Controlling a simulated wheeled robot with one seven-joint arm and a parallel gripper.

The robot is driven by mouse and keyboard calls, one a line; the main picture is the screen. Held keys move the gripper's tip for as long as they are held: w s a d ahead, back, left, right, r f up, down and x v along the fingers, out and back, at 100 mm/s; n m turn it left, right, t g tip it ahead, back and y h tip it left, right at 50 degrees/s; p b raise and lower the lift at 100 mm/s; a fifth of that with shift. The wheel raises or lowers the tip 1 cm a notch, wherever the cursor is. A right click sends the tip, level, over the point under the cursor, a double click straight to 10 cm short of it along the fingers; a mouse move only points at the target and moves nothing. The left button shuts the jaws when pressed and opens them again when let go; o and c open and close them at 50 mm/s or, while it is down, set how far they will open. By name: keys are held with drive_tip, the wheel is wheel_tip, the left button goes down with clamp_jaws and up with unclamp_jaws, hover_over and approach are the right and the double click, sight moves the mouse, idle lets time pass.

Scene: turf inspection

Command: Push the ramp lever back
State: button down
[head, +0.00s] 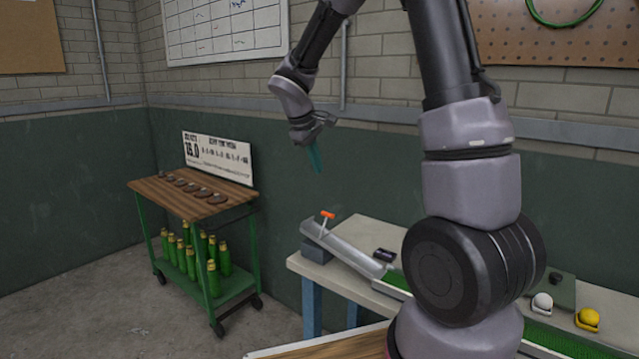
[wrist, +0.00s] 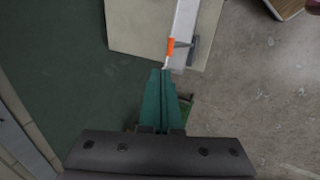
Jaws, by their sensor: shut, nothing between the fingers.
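The ramp lever (head: 327,215) has an orange handle and stands upright near the upper end of the grey metal ramp (head: 345,247). In the wrist view the orange lever handle (wrist: 171,46) lies just beyond my fingertips, with a thin pale rod beside it. My gripper (head: 316,162) has teal fingers and hangs in the air above and a little left of the lever. In the wrist view my gripper (wrist: 160,72) is shut with nothing in it. Its tips look close to the lever in that picture, but the head view shows a gap in height.
The ramp sits on a pale table (head: 352,290) with a green strip. A wooden-topped green cart (head: 195,205) holds dark discs and several green bottles. Bare floor lies between cart and table.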

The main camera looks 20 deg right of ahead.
drive_tip(key=shift+v, duration=1.15)
drive_tip(key=shift+w+d+r, duration=0.1)
drive_tip(key=shift+d, duration=0.05)
